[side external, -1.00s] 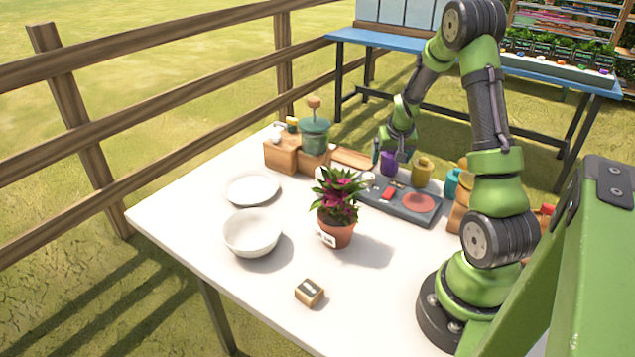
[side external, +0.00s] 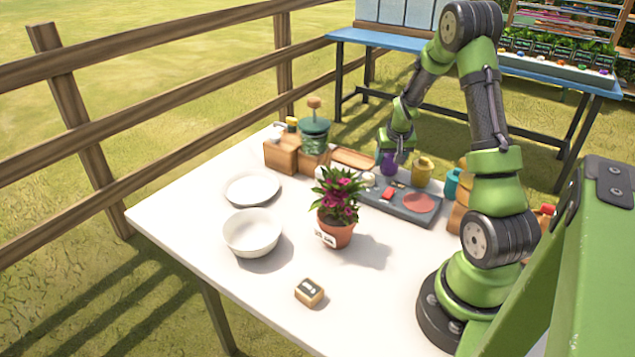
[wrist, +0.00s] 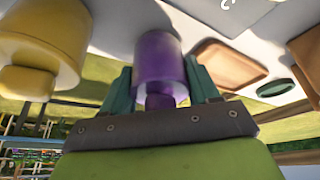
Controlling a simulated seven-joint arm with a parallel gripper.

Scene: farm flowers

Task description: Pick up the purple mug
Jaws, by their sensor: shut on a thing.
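The purple mug (side external: 388,164) is at the back of the table, behind the grey tray. In the wrist view the purple mug (wrist: 159,62) sits between the two teal fingers of my gripper (wrist: 160,88). My gripper (side external: 389,158) is shut on it, with a finger on each side. In the side view my gripper partly hides the mug, so I cannot tell whether its base touches the surface.
A yellow mug (side external: 422,172) stands close to the right, also large in the wrist view (wrist: 42,45). A grey tray (side external: 398,208) with small items is in front. A potted flower (side external: 336,233), white bowl (side external: 253,246) and plate (side external: 252,202) stand further forward. Wooden boxes (side external: 281,158) are left.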

